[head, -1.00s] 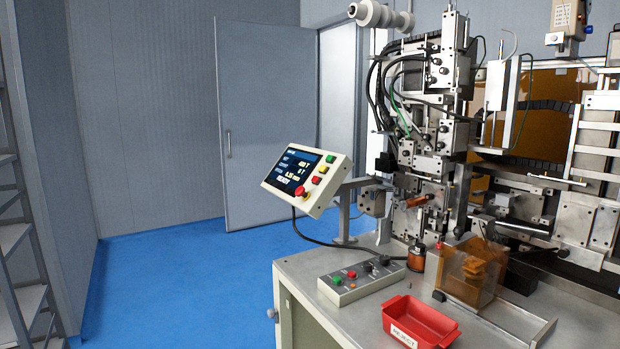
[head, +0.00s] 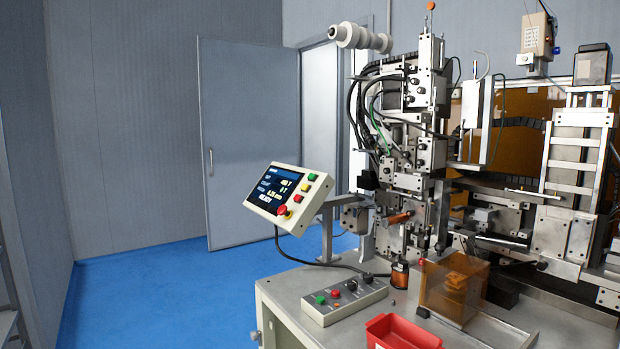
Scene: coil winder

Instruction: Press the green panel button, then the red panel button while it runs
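The tilted operator panel (head: 287,198) stands on a bracket at the left of the winding machine. Its dark screen (head: 271,191) is lit with text too small to read surely. The green panel button (head: 312,177) is at the top of its right-hand column. A yellow button (head: 305,187) and a small red button (head: 298,198) sit below it, with a larger red knob (head: 282,211) at the bottom. Neither of my grippers shows.
The control box (head: 345,306) lies flat on the metal bench (head: 285,288). A red bin (head: 400,334) is at the front edge of the picture. A clear orange guard box (head: 453,289) and a copper spool (head: 400,275) stand behind. Blue floor (head: 150,285) is open at left.

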